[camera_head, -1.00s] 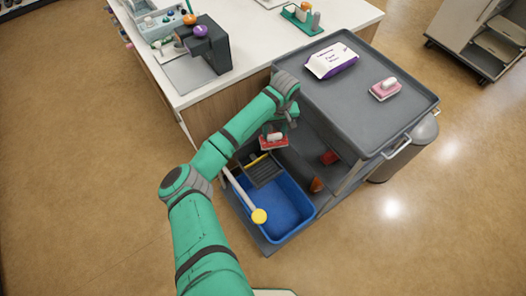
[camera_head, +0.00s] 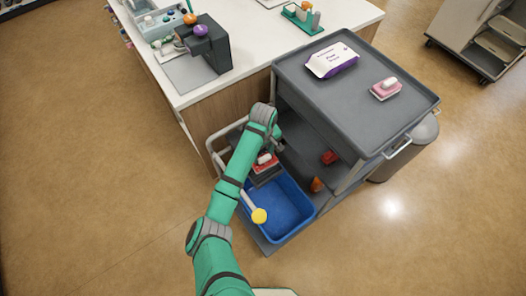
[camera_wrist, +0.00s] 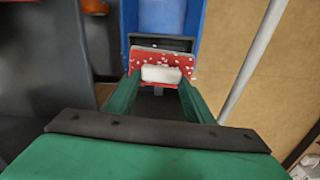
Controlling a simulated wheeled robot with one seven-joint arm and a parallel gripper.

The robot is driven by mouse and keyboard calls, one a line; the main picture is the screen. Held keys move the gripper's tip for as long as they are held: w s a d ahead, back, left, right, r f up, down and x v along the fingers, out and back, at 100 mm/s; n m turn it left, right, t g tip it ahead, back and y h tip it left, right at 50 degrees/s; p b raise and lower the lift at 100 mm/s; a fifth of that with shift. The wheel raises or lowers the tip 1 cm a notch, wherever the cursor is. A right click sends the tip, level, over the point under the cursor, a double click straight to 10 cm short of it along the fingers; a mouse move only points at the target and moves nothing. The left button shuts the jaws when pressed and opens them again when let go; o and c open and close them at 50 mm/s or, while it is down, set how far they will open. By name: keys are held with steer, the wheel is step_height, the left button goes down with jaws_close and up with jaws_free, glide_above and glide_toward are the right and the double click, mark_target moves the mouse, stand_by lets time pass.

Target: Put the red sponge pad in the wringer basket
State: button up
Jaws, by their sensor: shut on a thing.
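The red sponge pad (camera_head: 265,163) has a white grip block on top and pale specks on its red face. My gripper (camera_wrist: 160,90) is shut on it, with green fingers at either side of the pad in the wrist view. In the head view the pad is over the dark wringer basket (camera_head: 262,180), at the back end of the blue bucket (camera_head: 290,208). In the wrist view the basket's dark edge (camera_wrist: 160,42) shows just beyond the pad. Whether the pad touches the basket I cannot tell; much of the basket is hidden.
A grey cart (camera_head: 385,120) stands to the right, with wipes (camera_head: 331,60) and a pink pad (camera_head: 386,89) on top. A red item (camera_head: 329,157) and an orange bottle (camera_head: 316,185) are on its lower shelf. A pale handle with a yellow knob (camera_head: 259,216) crosses the bucket.

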steer(key=shift+f, duration=4.3)
steer(key=o, duration=1)
steer(key=shift+o, duration=0.2)
steer(key=shift+r, duration=0.1)
steer(key=shift+r, duration=4.4)
